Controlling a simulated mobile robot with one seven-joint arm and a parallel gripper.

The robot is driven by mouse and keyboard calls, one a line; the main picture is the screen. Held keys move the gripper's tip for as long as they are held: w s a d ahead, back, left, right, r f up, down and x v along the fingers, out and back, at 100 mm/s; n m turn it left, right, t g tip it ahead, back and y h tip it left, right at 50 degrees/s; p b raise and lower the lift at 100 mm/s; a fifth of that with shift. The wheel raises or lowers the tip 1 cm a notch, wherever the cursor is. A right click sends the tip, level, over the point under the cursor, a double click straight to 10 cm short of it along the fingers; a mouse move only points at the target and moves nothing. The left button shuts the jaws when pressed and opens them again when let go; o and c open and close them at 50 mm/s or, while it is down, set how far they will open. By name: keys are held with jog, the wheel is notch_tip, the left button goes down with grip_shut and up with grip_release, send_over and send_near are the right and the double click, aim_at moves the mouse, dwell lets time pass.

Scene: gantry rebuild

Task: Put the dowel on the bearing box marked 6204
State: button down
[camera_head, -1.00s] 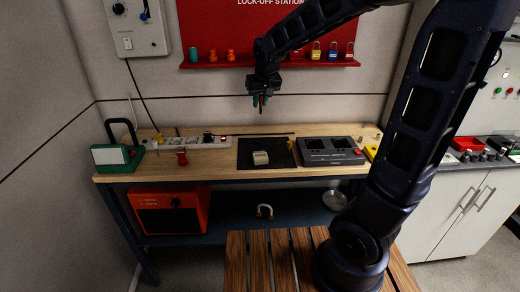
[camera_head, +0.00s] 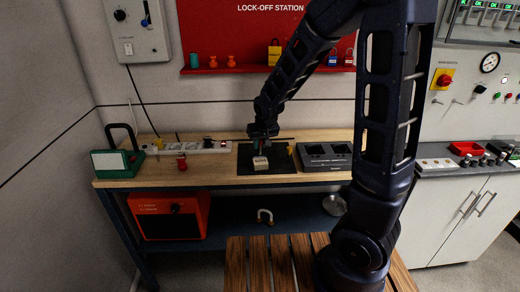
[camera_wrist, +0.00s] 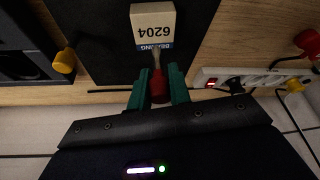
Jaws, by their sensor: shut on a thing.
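The bearing box marked 6204 is a small cream box (camera_head: 260,163) lying on a black mat (camera_head: 285,168) on the workbench; in the wrist view the box (camera_wrist: 154,20) shows its number upside down and a blue label edge. My gripper (camera_head: 262,145) is over the back of the mat, just behind and above the box. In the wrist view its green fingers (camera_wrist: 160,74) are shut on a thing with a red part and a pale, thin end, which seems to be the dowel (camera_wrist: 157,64). The pale end points toward the box's labelled edge; whether they touch I cannot tell.
A grey tray with square wells (camera_head: 325,155) stands right of the mat. A white power strip (camera_head: 203,147) with plugs, a red item (camera_head: 182,162) and a green lamp-like case (camera_head: 118,163) are at left. A yellow knob (camera_wrist: 65,60) is beside the tray.

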jog(key=shift+f, duration=1.25)
jog(key=shift+f, duration=0.15)
jog(key=c, duration=1.3)
grip_release()
jog(key=v, duration=1.2)
jog(key=s+d+r+m, duration=0.1)
jog(key=s+d+r, duration=0.15)
jog(key=d, duration=0.35)
jog(key=s+d+r+m, duration=0.1)
jog(key=s+d+r, duration=0.1)
jog(key=d+r, duration=0.35)
jog(key=s+d+r+m+h, duration=0.1)
jog(key=s+d+r, duration=0.1)
jog(key=s+d, duration=0.8)
jog(key=shift+s+r+m, duration=0.25)
jog(key=shift+s+m, duration=0.05)
jog(key=shift+s, duration=0.8)
